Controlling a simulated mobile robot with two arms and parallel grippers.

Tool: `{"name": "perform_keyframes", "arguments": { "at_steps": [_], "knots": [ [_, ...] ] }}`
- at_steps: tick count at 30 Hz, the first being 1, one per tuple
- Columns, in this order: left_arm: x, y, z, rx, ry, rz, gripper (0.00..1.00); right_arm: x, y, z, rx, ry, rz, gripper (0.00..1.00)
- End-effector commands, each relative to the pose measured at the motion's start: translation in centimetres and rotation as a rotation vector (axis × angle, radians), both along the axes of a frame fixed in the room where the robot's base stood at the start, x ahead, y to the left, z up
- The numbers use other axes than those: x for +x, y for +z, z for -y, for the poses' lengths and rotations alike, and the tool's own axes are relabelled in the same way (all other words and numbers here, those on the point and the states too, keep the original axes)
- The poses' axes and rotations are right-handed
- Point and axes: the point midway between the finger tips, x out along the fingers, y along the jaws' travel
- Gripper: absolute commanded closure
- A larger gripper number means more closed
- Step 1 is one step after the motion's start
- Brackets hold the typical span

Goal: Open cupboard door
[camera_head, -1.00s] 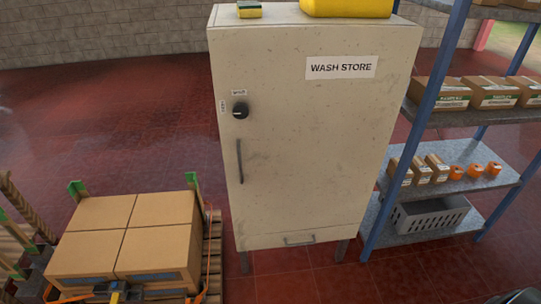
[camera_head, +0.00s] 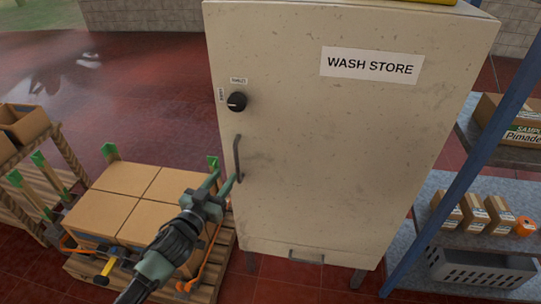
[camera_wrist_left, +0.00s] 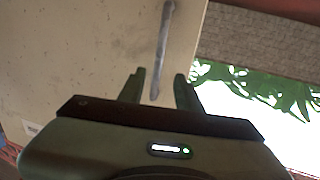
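The cream cupboard door (camera_head: 320,150) is shut, with a "WASH STORE" label (camera_head: 372,66). A dark vertical bar handle (camera_head: 238,158) is on its left side, below a round black knob (camera_head: 236,101). My left gripper (camera_head: 225,183) is open and empty, with its fingertips close to the lower part of the handle. In the left wrist view the handle (camera_wrist_left: 161,50) runs down to the gap between the two spread fingers (camera_wrist_left: 158,88). I cannot tell whether they touch it. My right gripper is out of view.
A pallet of cardboard boxes (camera_head: 130,205) stands left of the cupboard, under my left arm. A blue-post shelf (camera_head: 450,190) with boxes and a grey basket (camera_head: 482,268) is close on the right. A second small handle (camera_head: 306,256) is at the cupboard's bottom. Red tiled floor is open behind left.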

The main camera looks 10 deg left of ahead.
Motion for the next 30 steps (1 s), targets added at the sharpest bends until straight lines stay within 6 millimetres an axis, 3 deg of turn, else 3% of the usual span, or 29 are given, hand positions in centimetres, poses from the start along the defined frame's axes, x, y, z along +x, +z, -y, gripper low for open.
{"name": "perform_keyframes", "arguments": {
  "at_steps": [4,12,18,29,30],
  "knots": [
    [0.6,1.5,0.4,-0.007,-0.011,0.027,0.66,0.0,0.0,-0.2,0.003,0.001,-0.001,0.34],
    [4.7,1.5,1.4,-0.008,-0.009,0.027,0.66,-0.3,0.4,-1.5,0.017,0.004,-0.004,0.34],
    [7.0,1.4,1.9,-0.008,-0.01,0.026,0.66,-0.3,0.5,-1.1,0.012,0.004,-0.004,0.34],
    [7.7,1.3,2.1,-0.007,-0.01,0.024,0.66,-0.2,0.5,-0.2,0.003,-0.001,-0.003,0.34],
    [7.7,1.3,2.1,-0.007,-0.01,0.024,0.74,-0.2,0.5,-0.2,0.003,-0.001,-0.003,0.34]
  ]
}}
